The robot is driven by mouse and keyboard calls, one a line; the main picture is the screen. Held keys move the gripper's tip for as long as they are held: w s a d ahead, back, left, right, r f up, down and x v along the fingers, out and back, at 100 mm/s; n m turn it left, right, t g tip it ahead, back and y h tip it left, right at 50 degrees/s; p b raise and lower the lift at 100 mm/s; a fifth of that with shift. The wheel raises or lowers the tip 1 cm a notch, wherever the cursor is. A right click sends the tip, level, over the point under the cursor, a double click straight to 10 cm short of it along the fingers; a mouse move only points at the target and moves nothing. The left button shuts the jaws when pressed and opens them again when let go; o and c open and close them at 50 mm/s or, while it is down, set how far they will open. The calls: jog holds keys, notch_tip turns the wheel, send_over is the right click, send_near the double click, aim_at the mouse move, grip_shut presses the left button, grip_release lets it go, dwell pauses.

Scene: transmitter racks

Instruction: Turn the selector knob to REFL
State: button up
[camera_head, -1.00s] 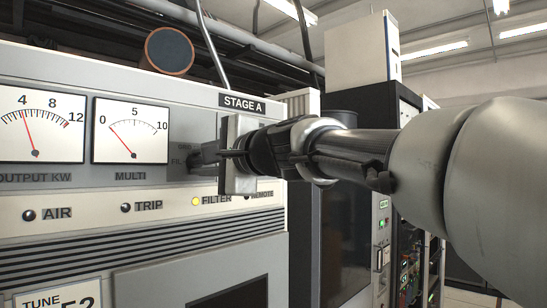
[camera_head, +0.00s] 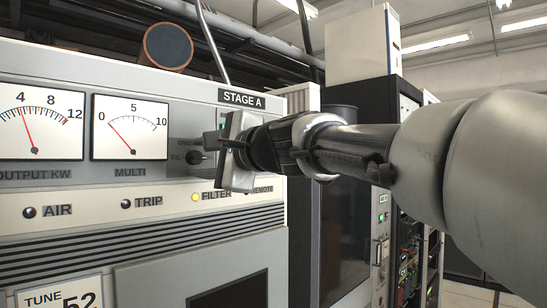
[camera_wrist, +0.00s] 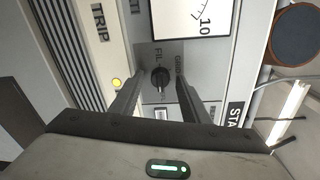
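The selector knob (camera_head: 194,158) is a small black knob on the grey panel to the right of the MULTI meter. In the wrist view the knob (camera_wrist: 159,78) shows between the fingers, near the FIL and GRID lettering. Its exact pointer direction is hard to tell. No REFL label is readable; my gripper covers part of the panel in the head view. My gripper (camera_wrist: 160,86) is open, with a finger on each side of the knob in the wrist view and gaps to both. In the head view my gripper (camera_head: 216,143) is just right of the knob, apart from it.
The MULTI meter (camera_head: 130,128) and the output meter (camera_head: 40,123) are left of the knob. Below runs a strip of lamps, with the FILTER lamp (camera_head: 196,197) lit yellow. The STAGE A label (camera_head: 242,98) is just above my gripper. Dark racks (camera_head: 345,235) stand to the right.

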jog(key=b+v, duration=0.2)
jog(key=v, duration=1.5)
jog(key=shift+d+b, duration=0.25)
jog(key=shift+b, duration=0.05)
jog(key=shift+s+f, duration=0.1)
